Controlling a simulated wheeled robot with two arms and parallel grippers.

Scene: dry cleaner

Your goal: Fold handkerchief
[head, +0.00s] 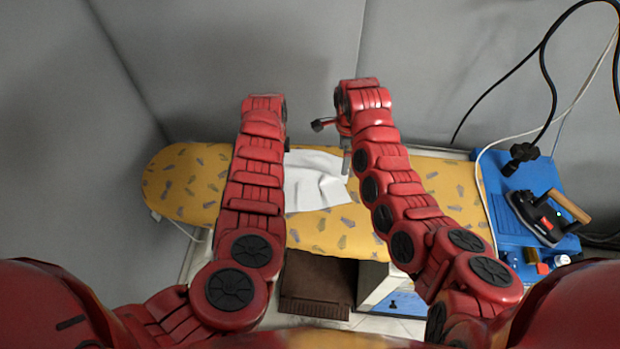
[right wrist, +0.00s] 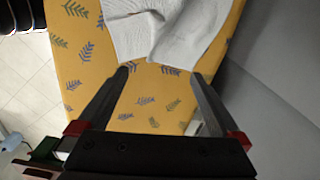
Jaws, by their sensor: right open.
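The white handkerchief (head: 315,185) lies on the yellow leaf-patterned ironing board (head: 185,190), between my two arms in the head view. In the right wrist view the handkerchief (right wrist: 185,35) is at the top, with creases and an overlapping edge. My right gripper (head: 346,150) is by its right side; in the right wrist view the gripper (right wrist: 165,72) has its fingers wide apart, with bare board between them, just short of the cloth edge. My left gripper (head: 287,144) is mostly hidden behind its own arm, near the cloth's left side; its jaws do not show clearly.
A blue stand (head: 535,185) with an iron (head: 540,215) is at the right, with dark and white cords hanging there. A brown box (head: 318,282) is below the board's front edge. Grey walls (head: 240,50) close off the back and left. The board's left end is clear.

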